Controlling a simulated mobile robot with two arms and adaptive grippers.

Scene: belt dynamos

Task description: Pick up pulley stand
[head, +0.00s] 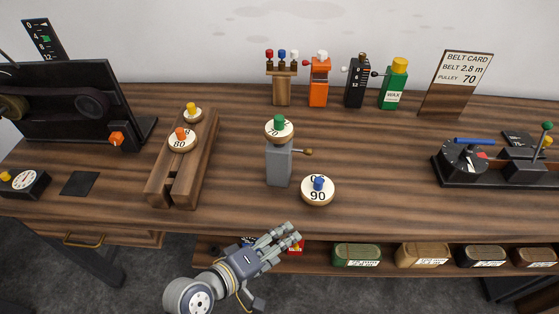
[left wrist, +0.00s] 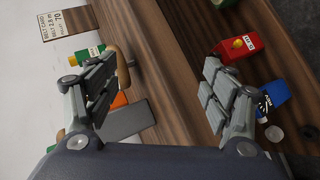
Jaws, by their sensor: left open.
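The pulley stand appears to be the grey upright block (head: 279,165) near the middle of the table, with a cream, green-knobbed pulley (head: 279,130) on top and a brass knob on its right side. In the left wrist view the grey block (left wrist: 126,122) shows partly, behind one finger, and its pulley cannot be made out. My left gripper (head: 289,235) is open and empty at the table's front edge, in front of the stand and apart from it. Its two fingers (left wrist: 160,85) are spread wide in the left wrist view. My right gripper is not in view.
A pulley marked 90 (head: 317,194) lies close right of the stand. A wooden rack (head: 160,190) with two pulleys is to the left. Several small holders and a green wax bottle (head: 393,88) stand behind. A shelf below the front edge holds several boxes.

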